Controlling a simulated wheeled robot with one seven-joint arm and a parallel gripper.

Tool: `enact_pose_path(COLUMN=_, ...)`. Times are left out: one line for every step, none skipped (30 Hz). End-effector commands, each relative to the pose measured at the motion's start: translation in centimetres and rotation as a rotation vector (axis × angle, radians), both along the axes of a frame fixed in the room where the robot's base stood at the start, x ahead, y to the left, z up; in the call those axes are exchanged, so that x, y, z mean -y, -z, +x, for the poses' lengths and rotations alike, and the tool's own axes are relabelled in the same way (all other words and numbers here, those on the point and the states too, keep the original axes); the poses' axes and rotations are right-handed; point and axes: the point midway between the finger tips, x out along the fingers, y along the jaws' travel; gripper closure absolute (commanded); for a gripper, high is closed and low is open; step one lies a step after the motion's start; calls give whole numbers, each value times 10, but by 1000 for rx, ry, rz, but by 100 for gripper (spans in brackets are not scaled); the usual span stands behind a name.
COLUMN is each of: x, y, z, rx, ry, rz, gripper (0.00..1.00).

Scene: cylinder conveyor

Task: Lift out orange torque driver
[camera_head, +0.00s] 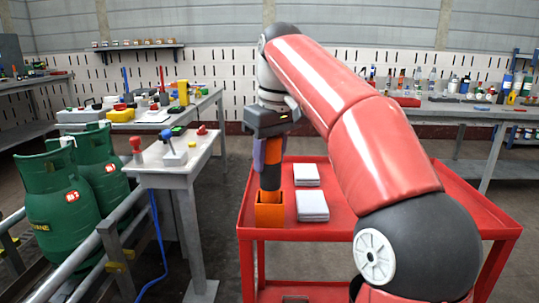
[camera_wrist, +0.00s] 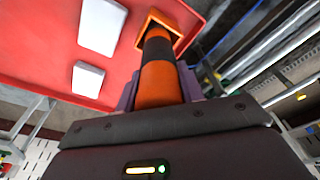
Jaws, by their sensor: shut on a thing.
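The torque driver (camera_head: 271,172) is an upright cylinder with orange and black bands. It stands in a square, open-topped orange holder (camera_head: 269,216) at the front left corner of the red cart. Its lower end is hidden inside the holder's mouth. My gripper (camera_head: 268,152) points down from above and is shut on the driver's upper part, with a purple finger showing at its side. In the wrist view, the driver (camera_wrist: 160,86) runs from between the purple fingers into the holder (camera_wrist: 180,38); its upper end is hidden by my gripper.
The red cart (camera_head: 350,228) has a raised rim, and two white pads (camera_head: 306,175) (camera_head: 312,205) lie right of the holder. A grey stand (camera_head: 182,155) with joysticks and green gas cylinders (camera_head: 58,205) are to the left. Cluttered workbenches stand behind.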

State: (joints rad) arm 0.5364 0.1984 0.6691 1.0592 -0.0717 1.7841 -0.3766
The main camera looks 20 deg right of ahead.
Motion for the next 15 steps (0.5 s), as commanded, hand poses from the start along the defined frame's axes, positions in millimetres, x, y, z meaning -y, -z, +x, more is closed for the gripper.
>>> enact_pose_path(x=0, y=0, z=0, rx=0, ry=0, rz=0, gripper=66)
enact_pose_path(x=0, y=0, z=0, rx=0, ry=0, rz=0, gripper=70)
enact_pose_path(x=0, y=0, z=0, rx=0, ry=0, rz=0, gripper=75)
enact_pose_path(x=0, y=0, z=0, rx=0, ry=0, rz=0, gripper=79)
enact_pose_path(x=0, y=0, z=0, rx=0, ry=0, rz=0, gripper=83)
enact_pose_path(x=0, y=0, z=0, rx=0, ry=0, rz=0, gripper=89)
enact_pose_path(x=0, y=0, z=0, rx=0, ry=0, rz=0, gripper=90)
enact_pose_path(x=0, y=0, z=0, rx=0, ry=0, rz=0, gripper=90)
enact_pose_path(x=0, y=-1, z=0, rx=0, ry=0, rz=0, gripper=90)
enact_pose_path(x=0, y=-2, z=0, rx=0, ry=0, rz=0, gripper=90)
enact_pose_path(x=0, y=-4, z=0, rx=0, ry=0, rz=0, gripper=90)
enact_pose_path(x=0, y=-6, z=0, rx=1, ry=0, rz=0, gripper=90)
enact_pose_path(x=0, y=-8, z=0, rx=1, ry=0, rz=0, gripper=90)
enact_pose_path(x=0, y=-10, z=0, rx=1, ry=0, rz=0, gripper=90)
enact_pose_path(x=0, y=-12, z=0, rx=1, ry=-1, rz=-1, gripper=90)
